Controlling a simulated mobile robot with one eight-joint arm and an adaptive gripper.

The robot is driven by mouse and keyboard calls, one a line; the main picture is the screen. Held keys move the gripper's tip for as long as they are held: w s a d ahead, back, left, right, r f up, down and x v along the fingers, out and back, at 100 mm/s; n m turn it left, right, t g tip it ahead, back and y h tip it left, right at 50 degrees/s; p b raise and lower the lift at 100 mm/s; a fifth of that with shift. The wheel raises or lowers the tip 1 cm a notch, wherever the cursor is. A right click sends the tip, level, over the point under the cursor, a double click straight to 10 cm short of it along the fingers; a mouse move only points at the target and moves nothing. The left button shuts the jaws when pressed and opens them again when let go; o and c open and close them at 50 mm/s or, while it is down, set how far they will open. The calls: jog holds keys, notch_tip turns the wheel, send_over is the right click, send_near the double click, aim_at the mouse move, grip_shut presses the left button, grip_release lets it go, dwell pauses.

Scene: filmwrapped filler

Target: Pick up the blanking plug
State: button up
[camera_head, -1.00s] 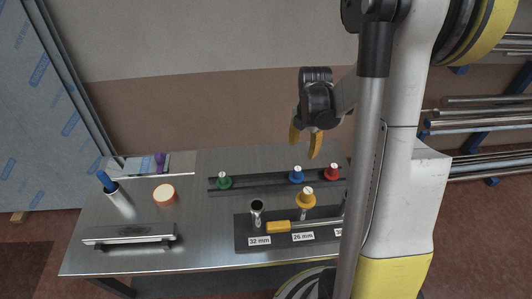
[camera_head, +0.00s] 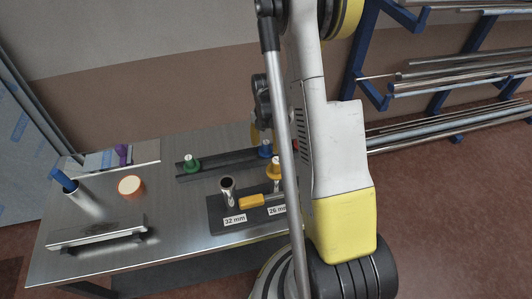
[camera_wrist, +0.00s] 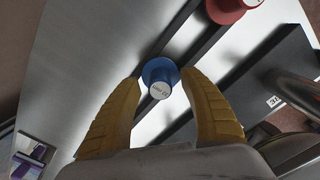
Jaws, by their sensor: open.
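Several coloured plugs with pale tops are in view, and I cannot tell from the frames which one the task means. A blue plug (camera_head: 265,149) sits on the dark rail (camera_head: 222,163), with a green plug (camera_head: 192,163) to its left and a red plug (camera_head: 295,146) partly hidden by my arm. In the wrist view the blue plug (camera_wrist: 158,70) lies between the yellow fingertips of my gripper (camera_wrist: 160,78), which is open. No firm contact shows. The red plug (camera_wrist: 230,8) is at the top. In the head view my arm hides most of the gripper.
An orange-rimmed disc (camera_head: 130,186) and a metal bar (camera_head: 97,231) are on the table's left side.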

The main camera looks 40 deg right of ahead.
jog(key=shift+f, duration=0.5)
jog(key=shift+r, duration=0.1)
grip_shut()
